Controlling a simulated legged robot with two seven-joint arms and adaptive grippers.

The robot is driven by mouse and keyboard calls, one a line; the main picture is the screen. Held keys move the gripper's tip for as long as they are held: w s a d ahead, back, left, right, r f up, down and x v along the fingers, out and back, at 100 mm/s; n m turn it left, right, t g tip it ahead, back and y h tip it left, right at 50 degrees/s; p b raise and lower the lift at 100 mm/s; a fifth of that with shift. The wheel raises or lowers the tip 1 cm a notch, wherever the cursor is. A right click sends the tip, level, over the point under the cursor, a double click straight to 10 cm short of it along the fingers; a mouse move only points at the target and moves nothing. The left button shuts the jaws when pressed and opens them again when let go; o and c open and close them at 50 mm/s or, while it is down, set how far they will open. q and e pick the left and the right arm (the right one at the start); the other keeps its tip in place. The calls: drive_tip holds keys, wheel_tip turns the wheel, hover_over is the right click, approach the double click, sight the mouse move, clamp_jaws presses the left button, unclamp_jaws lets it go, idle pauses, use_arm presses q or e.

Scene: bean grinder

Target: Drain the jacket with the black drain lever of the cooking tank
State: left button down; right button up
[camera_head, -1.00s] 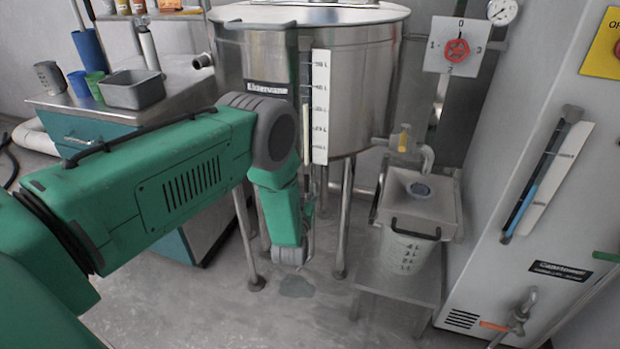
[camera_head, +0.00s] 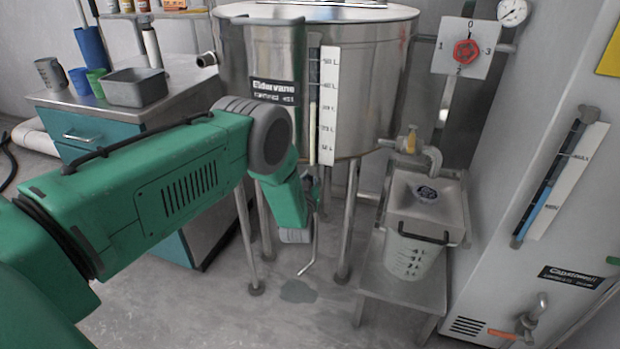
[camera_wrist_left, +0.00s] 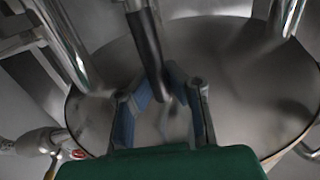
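The steel cooking tank (camera_head: 350,95) stands on legs at top centre, with a black label and a white level scale. Its round underside (camera_wrist_left: 240,70) fills much of the left wrist view. There a black lever (camera_wrist_left: 148,48) comes down from the top, its lower end between the spread fingers of my left gripper (camera_wrist_left: 160,112). The gripper looks open around it; contact is not clear. In the head view my green left arm reaches under the tank front and hides the fingers and lever. A thin bent steel rod or pipe (camera_head: 315,235) shows beside the wrist. My right gripper is not in view.
Steel tank legs (camera_head: 347,220) stand close to the left wrist. A side outlet valve (camera_head: 410,142) sits above a sink-like box and measuring bucket (camera_head: 412,257) at right. A red knob (camera_head: 465,52) is on a wall panel. A wet patch (camera_head: 297,291) marks the floor.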

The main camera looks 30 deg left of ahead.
use_arm(q)
drive_tip(key=shift+d, duration=0.15)
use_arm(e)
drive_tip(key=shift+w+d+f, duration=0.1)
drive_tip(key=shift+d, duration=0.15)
